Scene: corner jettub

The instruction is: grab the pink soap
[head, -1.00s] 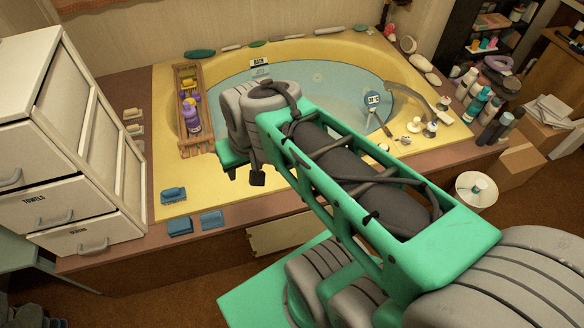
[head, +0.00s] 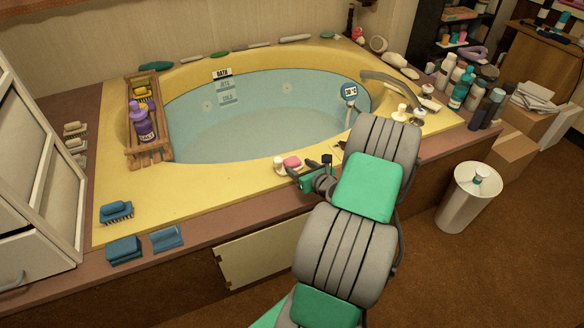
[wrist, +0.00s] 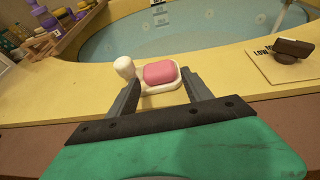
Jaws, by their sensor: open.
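The pink soap (wrist: 159,72) lies in a small white dish (wrist: 164,87) on the tub's yellow rim. It also shows in the head view (head: 291,162), at the near edge of the tub. My gripper (wrist: 163,85) is open, with one finger at each side of the dish in the wrist view. The soap is between and slightly beyond the fingertips, and I cannot tell whether either finger touches the dish. A white rounded piece (wrist: 124,67) stands at the left of the soap, close to the left fingertip.
The water-filled tub (head: 255,120) lies just beyond the soap. A wooden rack (head: 150,142) with a purple bottle (head: 141,121) is at the left. A dark-handled item (wrist: 292,48) is to the right of my gripper.

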